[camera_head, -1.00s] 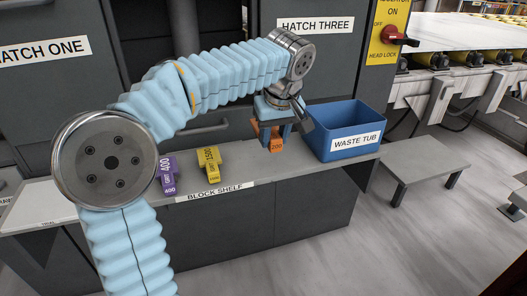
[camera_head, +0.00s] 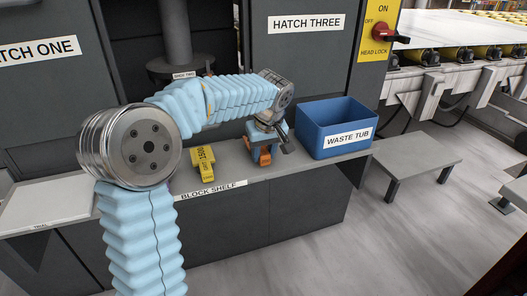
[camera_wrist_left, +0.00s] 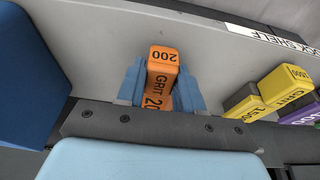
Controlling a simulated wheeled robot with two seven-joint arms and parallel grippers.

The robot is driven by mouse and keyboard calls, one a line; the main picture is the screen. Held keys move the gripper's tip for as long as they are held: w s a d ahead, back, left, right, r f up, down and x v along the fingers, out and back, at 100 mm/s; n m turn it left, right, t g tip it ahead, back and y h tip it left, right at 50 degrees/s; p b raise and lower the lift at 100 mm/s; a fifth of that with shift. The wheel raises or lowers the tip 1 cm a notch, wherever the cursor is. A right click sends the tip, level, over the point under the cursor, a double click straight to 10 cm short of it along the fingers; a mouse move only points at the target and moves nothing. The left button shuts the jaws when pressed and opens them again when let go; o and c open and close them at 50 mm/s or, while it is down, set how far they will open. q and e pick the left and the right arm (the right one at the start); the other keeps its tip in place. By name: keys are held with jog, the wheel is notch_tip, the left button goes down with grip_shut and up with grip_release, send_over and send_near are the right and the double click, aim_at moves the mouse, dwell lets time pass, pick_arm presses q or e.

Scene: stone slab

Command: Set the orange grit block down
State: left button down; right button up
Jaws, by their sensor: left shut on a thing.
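The orange grit block (camera_head: 265,156), marked 200, is over the block shelf (camera_head: 232,178), just left of the waste tub. My left gripper (camera_head: 267,148) reaches down from above and is shut on it. In the left wrist view the orange block (camera_wrist_left: 162,60) sits between the two blue fingers, its 200 end standing out past them. The shelf surface lies behind it there; I cannot tell whether the block touches it. My right gripper is not in view.
The blue waste tub (camera_head: 318,145) stands close on the right. A yellow grit block (camera_head: 203,162) lies on the shelf to the left. A purple block (camera_wrist_left: 302,114) shows beyond it in the wrist view. The shelf between yellow and orange blocks is clear.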

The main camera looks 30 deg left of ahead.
pick_arm(q)
jog(key=c, duration=0.7)
grip_release()
jog(key=shift+f, duration=0.1)
jog(key=shift+c, duration=0.2)
jog(key=shift+r, duration=0.3)
jog(key=p+v, duration=0.1)
jog(key=v, duration=1)
jog(key=shift+s+d+r, duration=0.15)
jog(key=shift+r, duration=0.2)
